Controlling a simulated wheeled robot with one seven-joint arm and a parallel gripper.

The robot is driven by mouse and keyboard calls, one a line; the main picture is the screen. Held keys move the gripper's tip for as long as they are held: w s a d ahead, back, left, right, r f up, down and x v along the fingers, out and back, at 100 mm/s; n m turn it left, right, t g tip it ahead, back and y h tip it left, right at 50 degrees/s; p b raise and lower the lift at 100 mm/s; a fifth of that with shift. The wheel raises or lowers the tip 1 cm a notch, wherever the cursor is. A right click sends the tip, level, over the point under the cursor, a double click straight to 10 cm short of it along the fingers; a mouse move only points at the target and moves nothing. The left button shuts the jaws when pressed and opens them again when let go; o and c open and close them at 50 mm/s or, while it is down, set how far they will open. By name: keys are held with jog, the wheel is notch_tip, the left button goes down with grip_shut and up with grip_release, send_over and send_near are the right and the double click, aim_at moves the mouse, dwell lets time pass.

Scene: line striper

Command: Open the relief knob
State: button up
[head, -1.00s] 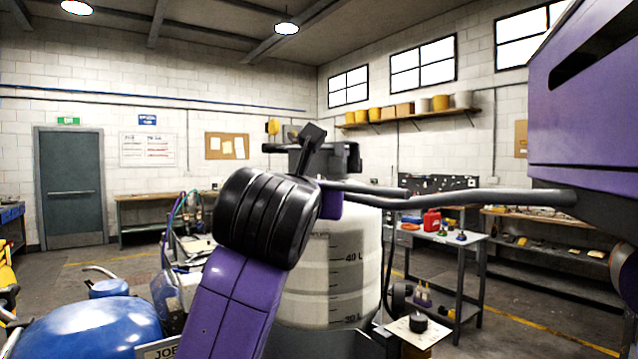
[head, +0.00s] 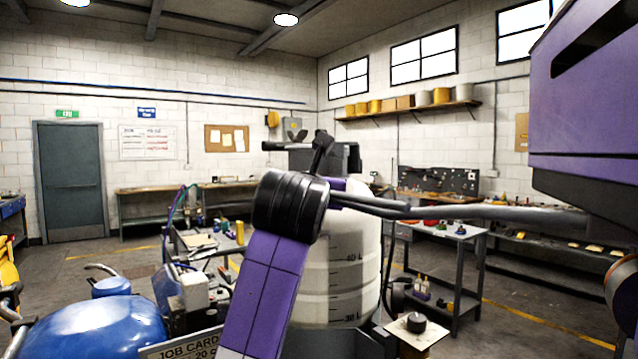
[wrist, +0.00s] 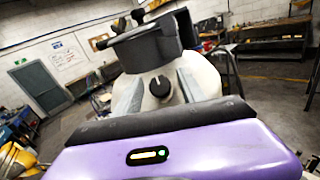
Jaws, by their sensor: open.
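A black round knob (wrist: 159,87) with a pale pointer mark sits on a whitish face below a dark block in the wrist view; I take it to be the relief knob. My gripper (wrist: 160,78) shows there as two pale grey fingers, spread apart with the knob between them in the picture. Nothing is gripped, and I cannot tell how far the fingertips are from the knob. In the head view my purple arm stands in front of the white tank (head: 345,275), and the knob and fingers are hidden.
Dark handlebars and a block (head: 335,158) stand above the tank. A blue rounded tank (head: 95,325) is at lower left, with a job card (head: 185,345) beside it. A grey tool table (head: 440,232) stands to the right.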

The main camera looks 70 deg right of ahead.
grip_shut()
jog(key=shift+m, duration=0.4)
jog(key=m+g+b, duration=0.2)
jog(key=m+g, duration=0.1)
jog(key=m, duration=0.1)
jog(key=shift+a+f+m+g+b, duration=0.1)
jog(key=shift+m+g+b, duration=0.2)
jog(key=shift+g+b, duration=0.1)
jog(key=m+g+y, duration=0.1)
jog(key=m+g, duration=0.1)
jog(key=m, duration=0.1)
jog(key=m+g, duration=0.2)
jog(key=shift+r+m+y, duration=0.2)
jog(key=shift+m+y, duration=0.2)
jog(key=m+g+y+p, duration=0.1)
jog(key=m, duration=0.2)
jog(key=m+g+y+p, duration=0.1)
jog(key=m+y, duration=0.1)
jog(key=shift+r+m, duration=0.2)
jog(key=shift+m, duration=0.2)
jog(key=m+y+p, duration=0.2)
jog(key=m+p, duration=0.1)
jog(key=shift+f+g+y, duration=0.15)
jog(key=shift+g+y, duration=0.15)
jog(key=shift+g, duration=0.1)
jog(key=shift+f+m+y, duration=0.1)
jog(key=shift+m+y, duration=0.3)
jog(key=shift+m, duration=0.1)
jog(key=shift+s+f, duration=0.1)
